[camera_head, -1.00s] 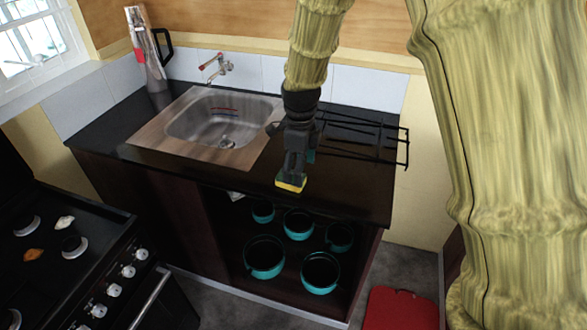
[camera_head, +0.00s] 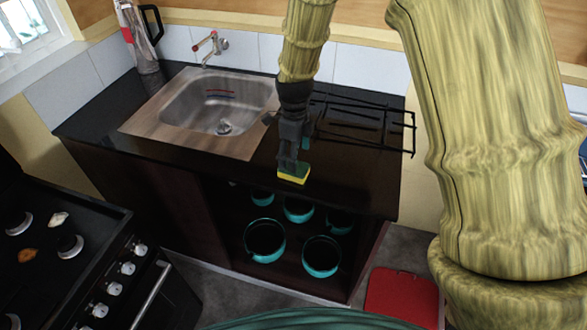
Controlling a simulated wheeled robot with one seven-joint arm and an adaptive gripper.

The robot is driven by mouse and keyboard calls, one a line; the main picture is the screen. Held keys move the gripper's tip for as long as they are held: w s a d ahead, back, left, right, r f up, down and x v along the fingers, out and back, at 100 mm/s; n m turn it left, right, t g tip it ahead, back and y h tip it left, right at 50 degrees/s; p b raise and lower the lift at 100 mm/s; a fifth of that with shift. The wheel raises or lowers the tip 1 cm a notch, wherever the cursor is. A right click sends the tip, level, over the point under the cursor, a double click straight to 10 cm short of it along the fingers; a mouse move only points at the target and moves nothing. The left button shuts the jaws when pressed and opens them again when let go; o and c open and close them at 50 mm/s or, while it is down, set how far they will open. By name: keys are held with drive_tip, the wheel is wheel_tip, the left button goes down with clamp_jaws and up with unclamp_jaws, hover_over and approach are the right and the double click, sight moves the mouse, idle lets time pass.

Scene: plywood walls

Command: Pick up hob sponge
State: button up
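A small sponge (camera_head: 293,173), yellow below with a green top, is at the front part of the dark countertop (camera_head: 352,178), to the right of the sink. My gripper (camera_head: 287,167) points down at it from above, with its fingertips overlapping the sponge's left and back part. The fingers are dark and small here, so I cannot tell whether they are shut on the sponge or only beside it. I also cannot tell whether the sponge rests on the counter or is slightly raised. The hob (camera_head: 55,250) at lower left carries a whitish item (camera_head: 58,219) and an orange item (camera_head: 28,254).
A steel sink (camera_head: 218,102) with a tap lies left of my gripper. A black wire rack (camera_head: 365,127) stands close on the right. Several teal pots (camera_head: 265,241) sit on the open shelf below. A bottle-like object (camera_head: 140,45) stands at back left. A red flat object (camera_head: 400,297) lies on the floor.

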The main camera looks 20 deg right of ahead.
drive_tip(key=shift+s+a+f+p, duration=0.1)
drive_tip(key=shift+s+f+p, duration=0.05)
drive_tip(key=shift+f+p, duration=1.05)
drive_tip(key=shift+f, duration=1.4)
drive_tip(key=shift+s, duration=0.1)
drive_tip(key=c, duration=0.8)
